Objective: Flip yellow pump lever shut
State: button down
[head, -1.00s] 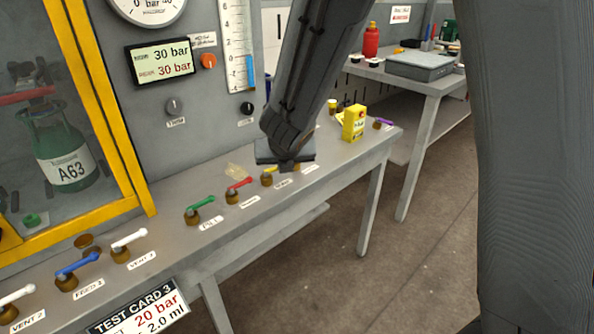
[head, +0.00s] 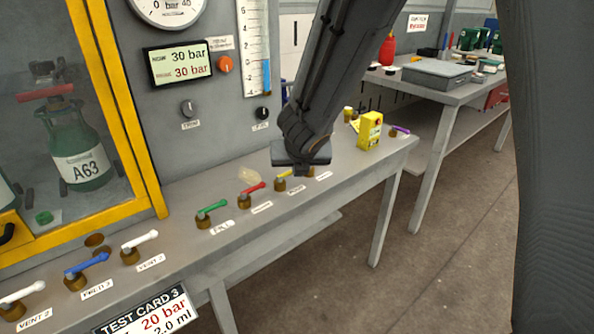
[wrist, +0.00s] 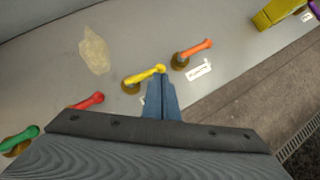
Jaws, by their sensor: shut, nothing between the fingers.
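The yellow pump lever (wrist: 145,75) sits on a brass valve body on the bench. In the wrist view its handle points right, its rounded tip close to my gripper's fingertips (wrist: 161,80). I cannot tell whether they touch. My gripper is shut and empty, pointing down at the bench. In the head view the yellow lever (head: 284,175) shows just left of my gripper (head: 302,170), and the gripper hides part of the bench behind it. The label beside the yellow lever is mostly covered in the wrist view.
An orange lever (wrist: 195,48) stands close to the right of the yellow one, and a red lever (wrist: 85,102) to the left. A green lever (head: 211,208) is farther left. A yellow box (head: 369,131) stands near the bench's right end.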

jog(key=s+d, duration=0.1)
jog(key=s, duration=0.1)
jog(key=s+d+r, duration=0.1)
jog(key=shift+s+d+r+b, duration=0.1)
jog(key=shift+s+b, duration=0.25)
jog(key=shift+b, duration=0.05)
jog(key=s+d+r+p, duration=0.3)
jog(key=s+r+p, duration=0.2)
jog(key=r, duration=0.2)
jog(key=shift+d+r, duration=0.15)
jog(key=shift+d, duration=0.05)
